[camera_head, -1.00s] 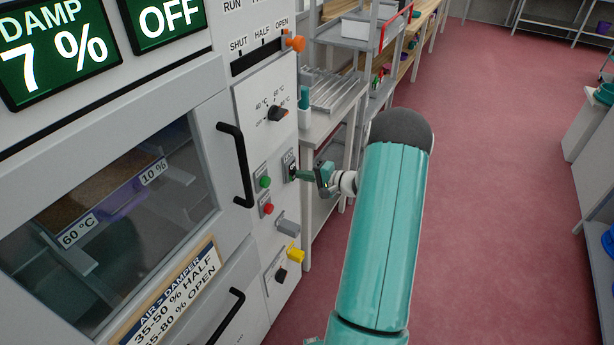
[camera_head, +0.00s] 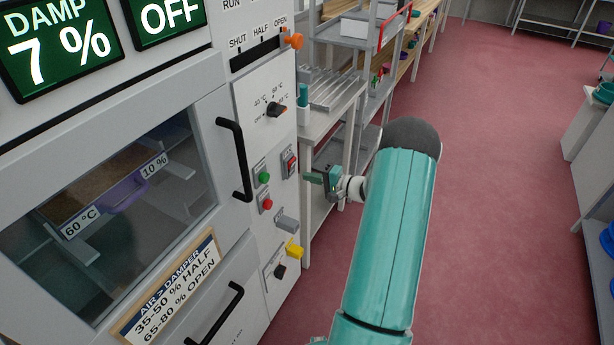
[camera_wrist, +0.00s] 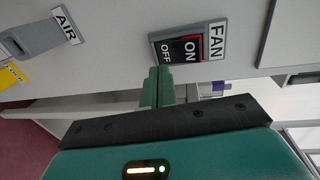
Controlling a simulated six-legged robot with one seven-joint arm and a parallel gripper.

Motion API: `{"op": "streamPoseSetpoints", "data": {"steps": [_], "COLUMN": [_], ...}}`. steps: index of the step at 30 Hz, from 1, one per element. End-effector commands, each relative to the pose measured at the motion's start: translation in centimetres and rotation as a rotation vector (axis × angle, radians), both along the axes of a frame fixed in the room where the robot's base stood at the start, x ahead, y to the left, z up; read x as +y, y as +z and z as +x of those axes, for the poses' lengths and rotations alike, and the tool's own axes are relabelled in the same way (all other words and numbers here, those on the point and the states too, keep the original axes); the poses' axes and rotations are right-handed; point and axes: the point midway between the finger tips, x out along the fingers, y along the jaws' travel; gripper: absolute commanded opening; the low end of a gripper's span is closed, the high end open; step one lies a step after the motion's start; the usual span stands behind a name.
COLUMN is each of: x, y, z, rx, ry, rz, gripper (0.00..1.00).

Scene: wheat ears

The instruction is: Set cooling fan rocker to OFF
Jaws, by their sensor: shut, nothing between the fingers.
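The cooling fan rocker (camera_head: 289,163) is a small switch with red showing, on the grey machine's front panel. In the wrist view the rocker (camera_wrist: 184,49) is black, with ON and OFF marks, a red edge and a FAN label beside it. I cannot tell for sure which side is pressed in. My gripper (camera_head: 307,177) is shut and empty, just right of and below the rocker, apart from it. In the wrist view my gripper's teal fingertips (camera_wrist: 158,72) are together, near the OFF end of the rocker.
Green (camera_head: 264,178) and red (camera_head: 267,204) buttons sit left of the rocker. A grey AIR lever (camera_head: 287,223) and yellow lever (camera_head: 294,250) are below; a dark knob (camera_head: 277,110) is above. A black door handle (camera_head: 236,160) sticks out. Red floor is open at right.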

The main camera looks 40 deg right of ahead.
Motion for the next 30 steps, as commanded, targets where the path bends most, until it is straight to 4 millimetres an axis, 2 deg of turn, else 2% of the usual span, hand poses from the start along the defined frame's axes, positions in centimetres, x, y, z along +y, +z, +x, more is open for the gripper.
{"op": "streamPoseSetpoints", "data": {"steps": [15,21,30], "x": [-3.3,-3.6,-3.6], "y": [-2.0,-2.2,-2.2], "z": [-7.7,-8.8,-8.9], "rx": [0.001,0.000,0.000], "ry": [0.001,0.003,0.002], "rz": [0.001,0.001,0.001], "gripper": [0.00,0.00,0.00]}}
